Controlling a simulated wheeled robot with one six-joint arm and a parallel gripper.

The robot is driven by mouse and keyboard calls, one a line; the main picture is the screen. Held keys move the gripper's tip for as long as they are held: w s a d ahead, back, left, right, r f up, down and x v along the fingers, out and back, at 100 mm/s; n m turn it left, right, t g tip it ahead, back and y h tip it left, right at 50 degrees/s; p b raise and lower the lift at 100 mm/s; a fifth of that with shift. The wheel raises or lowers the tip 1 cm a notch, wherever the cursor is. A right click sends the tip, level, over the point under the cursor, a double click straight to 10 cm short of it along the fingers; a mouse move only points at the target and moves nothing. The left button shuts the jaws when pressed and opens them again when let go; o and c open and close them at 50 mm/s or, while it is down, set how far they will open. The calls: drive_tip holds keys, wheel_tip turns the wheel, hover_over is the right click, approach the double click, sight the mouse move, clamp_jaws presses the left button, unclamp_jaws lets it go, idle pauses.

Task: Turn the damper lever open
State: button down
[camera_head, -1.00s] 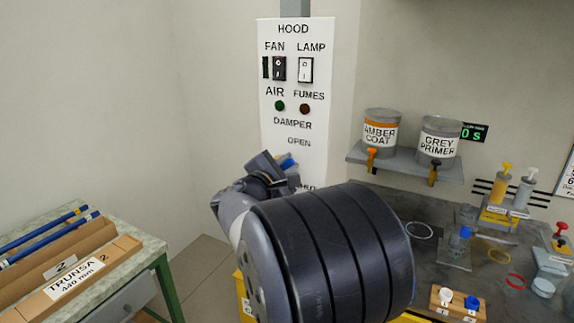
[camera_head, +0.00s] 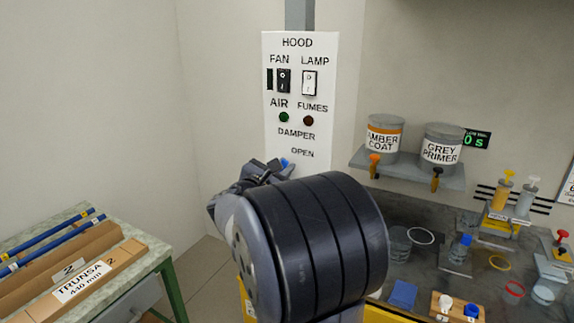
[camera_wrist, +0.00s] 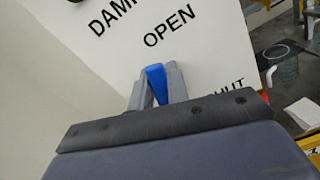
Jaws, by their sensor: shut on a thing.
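The white hood panel (camera_head: 300,80) hangs on the wall with the words FAN, LAMP, AIR, FUMES, DAMPER and OPEN. The blue damper lever (camera_wrist: 156,82) shows in the wrist view between the grey fingers of my gripper (camera_wrist: 158,88), just below the word OPEN. My gripper is shut on the lever. The word SHUT, partly hidden, is lower right of it. In the head view the lever is a small blue patch (camera_head: 285,163) at my gripper (camera_head: 279,167); my own arm hides the lower panel.
A shelf (camera_head: 400,172) holds the amber coat (camera_head: 384,136) and grey primer (camera_head: 443,148) cans. The bench at right carries bottles, rings and a wooden block (camera_head: 457,307). A table (camera_head: 130,235) with blue rods and a TRUNSA box (camera_head: 90,275) stands at left.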

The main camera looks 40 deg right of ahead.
drive_tip(key=shift+w+a+r+n+p, duration=0.1)
drive_tip(key=shift+w+n+p, duration=0.2)
drive_tip(key=shift+n, duration=0.3)
drive_tip(key=shift+w+a+f+n+p, duration=0.1)
drive_tip(key=shift+w+n+p, duration=0.05)
drive_tip(key=shift+n+p, duration=0.4)
drive_tip(key=shift+w+a+r+n+p, duration=0.1)
drive_tip(key=shift+w+n+p, duration=0.15)
drive_tip(key=shift+n, duration=0.4)
drive_tip(key=c, duration=1.4)
unclamp_jaws()
drive_tip(key=shift+o, duration=0.2)
drive_tip(key=shift+a, duration=0.1)
drive_tip(key=b+v, duration=0.2)
drive_tip(key=v, duration=0.8)
drive_tip(key=shift+s+a, duration=0.15)
drive_tip(key=shift+a, duration=0.1)
